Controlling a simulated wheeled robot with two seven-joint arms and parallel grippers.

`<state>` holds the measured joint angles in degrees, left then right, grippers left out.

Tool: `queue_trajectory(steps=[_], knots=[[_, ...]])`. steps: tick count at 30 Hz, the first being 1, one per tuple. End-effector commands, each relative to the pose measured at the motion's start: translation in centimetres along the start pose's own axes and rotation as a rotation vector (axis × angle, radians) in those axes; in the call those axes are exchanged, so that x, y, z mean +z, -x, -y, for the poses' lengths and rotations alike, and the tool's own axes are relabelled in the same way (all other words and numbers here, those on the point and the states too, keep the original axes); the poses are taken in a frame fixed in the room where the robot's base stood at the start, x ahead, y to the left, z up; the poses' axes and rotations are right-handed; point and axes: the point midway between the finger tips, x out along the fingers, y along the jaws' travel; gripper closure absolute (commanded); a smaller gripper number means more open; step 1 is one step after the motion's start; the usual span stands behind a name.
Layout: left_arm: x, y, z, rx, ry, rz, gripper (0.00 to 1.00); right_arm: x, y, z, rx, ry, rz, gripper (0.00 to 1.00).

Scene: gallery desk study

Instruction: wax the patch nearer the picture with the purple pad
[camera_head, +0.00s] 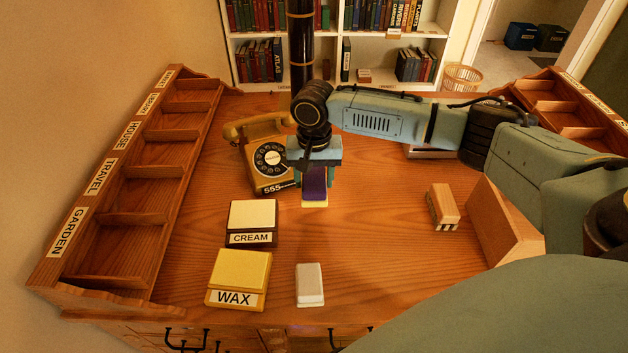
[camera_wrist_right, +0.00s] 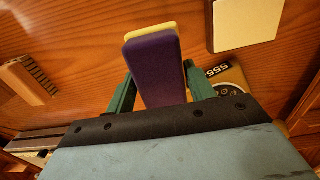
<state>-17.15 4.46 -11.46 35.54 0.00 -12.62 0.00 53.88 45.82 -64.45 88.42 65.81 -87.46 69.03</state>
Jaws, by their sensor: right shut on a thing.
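The purple pad (camera_head: 314,189) has a pale yellow underside and is held in my right gripper (camera_head: 314,178), which is shut on it. The pad also shows between the fingers in the right wrist view (camera_wrist_right: 156,72). It is over the middle of the desk, just right of the phone; I cannot tell whether it touches the wood. The yellow-topped WAX box (camera_head: 240,272) is at the front left, with the CREAM box (camera_head: 252,217) behind it. I cannot make out a patch on the desk or a picture; my right arm hides part of the back. My left gripper is not in view.
A rotary phone (camera_head: 268,158) stands close left of the gripper. A small white block (camera_head: 310,285) lies at the front. A striped wooden block (camera_head: 443,207) and a larger wooden wedge (camera_head: 502,225) stand right. Labelled pigeonholes (camera_head: 140,180) line the left edge.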

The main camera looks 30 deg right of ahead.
Motion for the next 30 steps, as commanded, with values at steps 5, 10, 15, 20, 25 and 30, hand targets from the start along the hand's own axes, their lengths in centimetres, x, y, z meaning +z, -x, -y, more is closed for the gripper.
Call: queue_trajectory(steps=[5,10,15,20,25,30], knots=[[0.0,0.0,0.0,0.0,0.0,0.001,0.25,0.0,0.0,0.0,0.0,0.0,-0.001,0.58],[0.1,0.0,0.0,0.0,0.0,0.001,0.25,0.0,0.0,0.0,0.0,0.0,-0.001,0.64],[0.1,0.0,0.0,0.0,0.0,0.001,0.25,0.1,0.1,0.1,-0.002,0.005,-0.001,0.64],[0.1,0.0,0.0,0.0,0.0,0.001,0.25,1.9,2.8,2.0,-0.017,0.123,0.002,0.64],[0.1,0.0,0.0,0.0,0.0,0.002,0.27,5.8,7.5,4.3,-0.02,0.358,0.003,0.64],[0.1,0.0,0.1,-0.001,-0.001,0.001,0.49,8.6,10.2,4.9,-0.004,0.523,-0.001,0.64]])
